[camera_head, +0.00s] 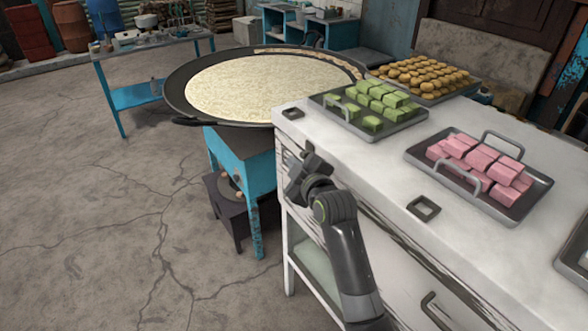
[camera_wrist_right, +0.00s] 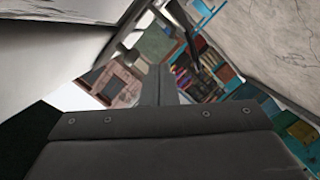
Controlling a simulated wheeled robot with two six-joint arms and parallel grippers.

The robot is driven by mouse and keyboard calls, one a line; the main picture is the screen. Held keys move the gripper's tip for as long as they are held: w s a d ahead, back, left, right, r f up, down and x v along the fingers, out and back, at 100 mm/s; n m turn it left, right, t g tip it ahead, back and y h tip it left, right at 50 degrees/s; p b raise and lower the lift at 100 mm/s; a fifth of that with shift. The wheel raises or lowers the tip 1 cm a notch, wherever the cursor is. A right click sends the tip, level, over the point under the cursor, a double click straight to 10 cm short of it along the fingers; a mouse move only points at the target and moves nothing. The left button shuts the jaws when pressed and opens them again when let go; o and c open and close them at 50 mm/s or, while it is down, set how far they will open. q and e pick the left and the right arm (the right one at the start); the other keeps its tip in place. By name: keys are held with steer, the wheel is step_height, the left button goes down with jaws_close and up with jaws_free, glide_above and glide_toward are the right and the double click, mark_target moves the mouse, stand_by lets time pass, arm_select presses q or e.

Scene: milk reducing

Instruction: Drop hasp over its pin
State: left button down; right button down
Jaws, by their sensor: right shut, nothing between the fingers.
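My right gripper (camera_head: 300,172) is at the left end of the white counter (camera_head: 345,160), against or just in front of its upper front edge in the head view. Its fingers (camera_wrist_right: 160,85) are shut together with nothing between them in the right wrist view. I cannot clearly make out the hasp or its pin; the gripper and wrist cover part of that front corner. A dark bent metal piece (camera_wrist_right: 188,28) shows beyond the fingertips in the right wrist view; I cannot tell what it is. My left gripper is not in view.
Trays of green blocks (camera_head: 350,121), pink blocks (camera_head: 434,168) and yellow-brown pieces (camera_head: 470,88) stand on the counter. Dark square fittings (camera_head: 423,208) sit in its top. A wide pan (camera_head: 180,105) on a blue stand is beyond the gripper. The floor at left is clear.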

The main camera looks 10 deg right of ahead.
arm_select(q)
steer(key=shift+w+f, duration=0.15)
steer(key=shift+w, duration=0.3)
arm_select(e)
steer(key=shift+d+f, duration=0.15)
steer(key=shift+f, duration=0.05)
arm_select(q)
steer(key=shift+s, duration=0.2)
